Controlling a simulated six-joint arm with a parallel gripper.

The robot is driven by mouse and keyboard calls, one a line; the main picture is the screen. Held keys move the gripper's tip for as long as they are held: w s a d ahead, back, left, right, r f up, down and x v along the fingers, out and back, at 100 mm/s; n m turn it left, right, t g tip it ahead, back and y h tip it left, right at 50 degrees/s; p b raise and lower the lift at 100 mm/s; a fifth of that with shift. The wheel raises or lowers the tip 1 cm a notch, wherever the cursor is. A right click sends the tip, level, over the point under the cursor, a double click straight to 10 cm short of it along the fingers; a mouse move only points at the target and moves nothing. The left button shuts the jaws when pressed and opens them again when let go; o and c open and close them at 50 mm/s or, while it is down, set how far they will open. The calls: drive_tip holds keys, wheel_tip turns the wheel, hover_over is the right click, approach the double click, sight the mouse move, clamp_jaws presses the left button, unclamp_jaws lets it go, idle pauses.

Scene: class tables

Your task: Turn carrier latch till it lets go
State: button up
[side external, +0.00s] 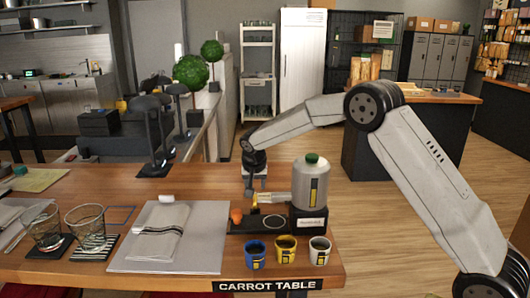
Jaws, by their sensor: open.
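A silver canister (303,187) with a green cap stands upright on a black base at the right end of the wooden table. It joins a dark tray (245,226) that bears an orange knob (236,215) and a yellow piece (256,200). I cannot tell which small part is the carrier latch. My gripper (257,187) is open and points down, just left of the canister and above or behind the yellow piece. Its fingers are small here, and I cannot tell whether they touch anything.
Blue (256,256), yellow (286,251) and white (319,252) cups stand along the front edge. A grey mat (150,257) with a folded napkin (162,230) lies left of the tray. Two glasses (87,228) stand farther left. Dark lamps (150,110) rise behind the table.

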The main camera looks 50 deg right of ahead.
sight(255, 197)
drive_tip(key=shift+x, duration=3.85)
clamp_jaws()
